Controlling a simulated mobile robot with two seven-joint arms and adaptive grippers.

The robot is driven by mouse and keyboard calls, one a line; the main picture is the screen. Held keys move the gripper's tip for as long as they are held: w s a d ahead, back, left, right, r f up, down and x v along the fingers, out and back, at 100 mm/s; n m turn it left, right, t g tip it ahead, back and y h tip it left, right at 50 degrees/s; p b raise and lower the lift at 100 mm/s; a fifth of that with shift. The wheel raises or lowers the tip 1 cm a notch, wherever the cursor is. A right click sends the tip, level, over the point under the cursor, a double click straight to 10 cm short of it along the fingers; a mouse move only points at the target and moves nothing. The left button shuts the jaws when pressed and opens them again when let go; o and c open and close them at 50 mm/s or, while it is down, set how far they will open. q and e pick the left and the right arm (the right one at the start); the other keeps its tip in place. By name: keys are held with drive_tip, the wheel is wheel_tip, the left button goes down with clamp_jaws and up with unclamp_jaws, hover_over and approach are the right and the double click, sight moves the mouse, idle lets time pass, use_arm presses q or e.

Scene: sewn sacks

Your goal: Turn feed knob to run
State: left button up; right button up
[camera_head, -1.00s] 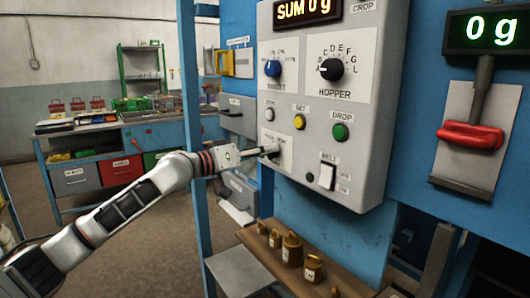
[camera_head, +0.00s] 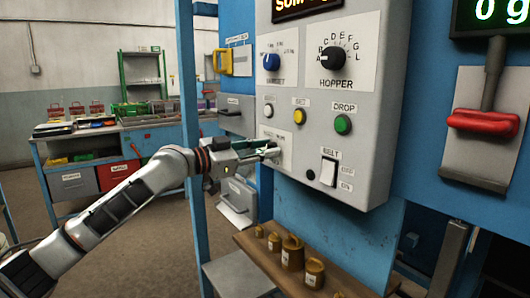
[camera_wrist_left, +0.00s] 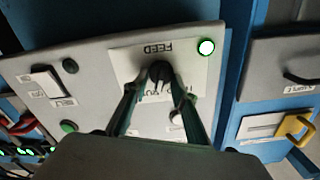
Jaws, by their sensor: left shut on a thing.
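The feed knob (camera_wrist_left: 160,73) is a black round knob on a white plate labelled FEED, which appears upside down in the left wrist view. In the head view its plate (camera_head: 283,138) is at the lower left of the grey control panel (camera_head: 385,110), and the knob is hidden behind my fingers. My left gripper (camera_head: 272,150) reaches the plate from the left. In the left wrist view its two fingers (camera_wrist_left: 157,84) stand on either side of the knob and are shut on it. The knob's exact setting is unclear. My right gripper is not in view.
The panel also has a blue knob (camera_head: 271,62), a hopper knob (camera_head: 333,58), a yellow button (camera_head: 299,117), a green drop button (camera_head: 343,124) and a white belt switch (camera_head: 328,172). Brass weights (camera_head: 292,253) stand on a shelf below. A blue post (camera_head: 189,110) rises beside my arm.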

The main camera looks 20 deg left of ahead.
use_arm(q)
drive_tip(key=shift+f+m+b, duration=0.1)
drive_tip(key=shift+m+b, duration=0.2)
drive_tip(key=shift+m, duration=0.8)
drive_tip(key=o, duration=1.1)
drive_tip(key=shift+c, duration=0.2)
drive_tip(key=shift+o, duration=0.2)
